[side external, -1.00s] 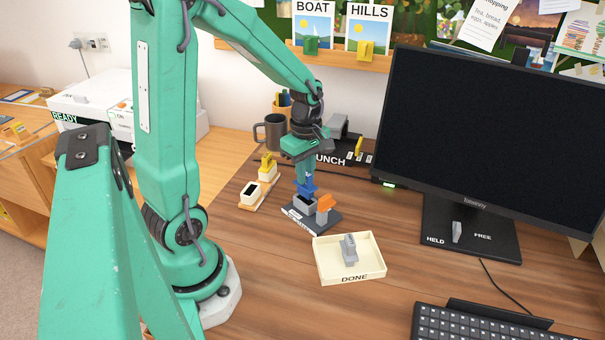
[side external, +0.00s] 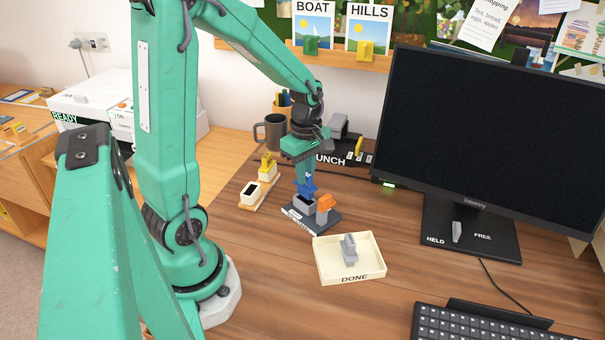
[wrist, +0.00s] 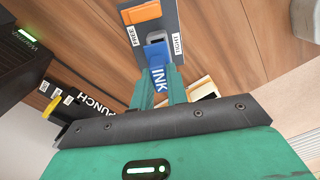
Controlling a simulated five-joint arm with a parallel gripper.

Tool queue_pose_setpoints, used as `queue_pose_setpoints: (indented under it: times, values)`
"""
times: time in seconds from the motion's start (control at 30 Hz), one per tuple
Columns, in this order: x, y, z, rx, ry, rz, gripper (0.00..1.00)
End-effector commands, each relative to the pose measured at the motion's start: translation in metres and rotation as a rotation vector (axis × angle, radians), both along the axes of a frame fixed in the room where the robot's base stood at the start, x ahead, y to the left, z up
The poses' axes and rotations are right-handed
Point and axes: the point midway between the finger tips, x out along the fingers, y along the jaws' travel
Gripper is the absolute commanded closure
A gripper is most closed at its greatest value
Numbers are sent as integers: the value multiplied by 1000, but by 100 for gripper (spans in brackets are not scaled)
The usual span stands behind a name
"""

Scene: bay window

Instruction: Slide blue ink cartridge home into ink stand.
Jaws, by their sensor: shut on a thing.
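The blue ink cartridge (side external: 307,188) is held between the fingers of my gripper (side external: 306,172). It stands over the grey socket of the dark ink stand (side external: 329,224), with its lower end at or just in the socket mouth; how deep it sits I cannot tell. In the side view it looks slightly tilted. In the wrist view, my gripper (wrist: 160,80) is shut on the cartridge (wrist: 155,55), which reads INK, and part of the grey socket (wrist: 155,39) shows beyond it.
A cream DONE tray (side external: 330,276) holding a grey piece lies in front of the stand. A small holder with yellow and white pieces (side external: 250,195) is at left. A mug (side external: 271,133) and a PUNCH (side external: 340,127) stand behind. The monitor (side external: 470,140) is at right.

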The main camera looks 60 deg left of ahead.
Motion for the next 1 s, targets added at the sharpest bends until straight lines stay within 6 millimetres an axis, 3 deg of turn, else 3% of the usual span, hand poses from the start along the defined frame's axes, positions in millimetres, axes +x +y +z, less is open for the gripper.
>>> queue_pose_setpoints:
  times: [1.0]
  values:
    - [0, 0, -18, 0, 1, 0, 100]
